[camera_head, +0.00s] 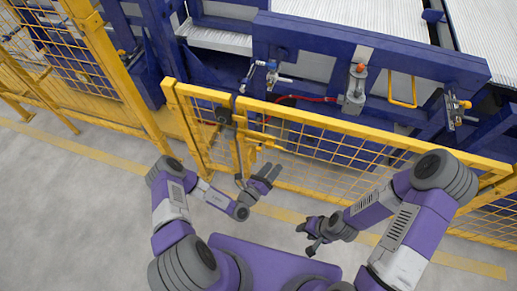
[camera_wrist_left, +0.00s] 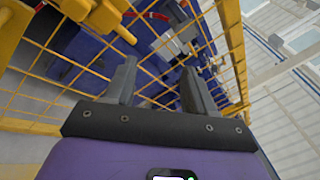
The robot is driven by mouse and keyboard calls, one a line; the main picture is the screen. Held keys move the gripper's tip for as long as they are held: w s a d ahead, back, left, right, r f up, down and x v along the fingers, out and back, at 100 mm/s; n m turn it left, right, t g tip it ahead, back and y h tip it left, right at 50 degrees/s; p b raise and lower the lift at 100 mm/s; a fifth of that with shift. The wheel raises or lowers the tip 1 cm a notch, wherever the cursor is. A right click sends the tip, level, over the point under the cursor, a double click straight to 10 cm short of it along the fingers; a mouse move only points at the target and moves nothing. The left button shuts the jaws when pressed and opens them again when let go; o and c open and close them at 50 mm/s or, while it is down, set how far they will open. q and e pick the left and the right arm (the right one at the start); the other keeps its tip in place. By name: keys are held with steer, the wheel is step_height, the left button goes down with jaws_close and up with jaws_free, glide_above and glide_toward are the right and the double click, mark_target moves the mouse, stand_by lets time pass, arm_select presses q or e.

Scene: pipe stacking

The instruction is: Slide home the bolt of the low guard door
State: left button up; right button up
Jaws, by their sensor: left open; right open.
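The low guard door (camera_head: 325,122) is a yellow frame with yellow mesh, standing in front of the blue machine. A dark fitting (camera_head: 223,116), which looks like the bolt's housing, is at its left end near the top rail. Whether the bolt is in or out is too small to tell. My left gripper (camera_head: 270,171) is open and empty, right of that lower end and beside the mesh. Its spread fingers (camera_wrist_left: 158,85) also show in the left wrist view. My right gripper (camera_head: 305,237) is open and empty, lower and further right.
Taller yellow fencing (camera_head: 105,70) stands at the left. The blue machine (camera_head: 330,50) lies behind the door, with a red hose (camera_head: 305,98) and a grey device with an orange top (camera_head: 355,88). The grey floor (camera_head: 70,210) at the left is clear.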

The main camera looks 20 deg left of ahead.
mark_target(257, 151)
arm_select(q)
steer(key=a+f+n+y, duration=0.1)
steer(key=a+y, duration=0.1)
steer(key=w+a+f+n+y, duration=0.1)
steer(key=a+n+y, duration=0.1)
steer(key=a+y, duration=0.1)
steer(key=w+a+f+n+y, duration=0.1)
steer(key=a+n+y, duration=0.1)
steer(key=shift+w+a+t, duration=0.15)
steer(key=shift+a+t, duration=0.2)
steer(key=shift+t, duration=0.05)
steer(key=w+b, duration=0.1)
steer(key=w, duration=0.5)
steer(key=shift+w+b, duration=0.35)
steer(key=shift+w, duration=0.05)
steer(key=shift+r, duration=0.1)
steer(key=shift+c, duration=0.3)
jaws_close()
steer(key=shift+a, duration=0.15)
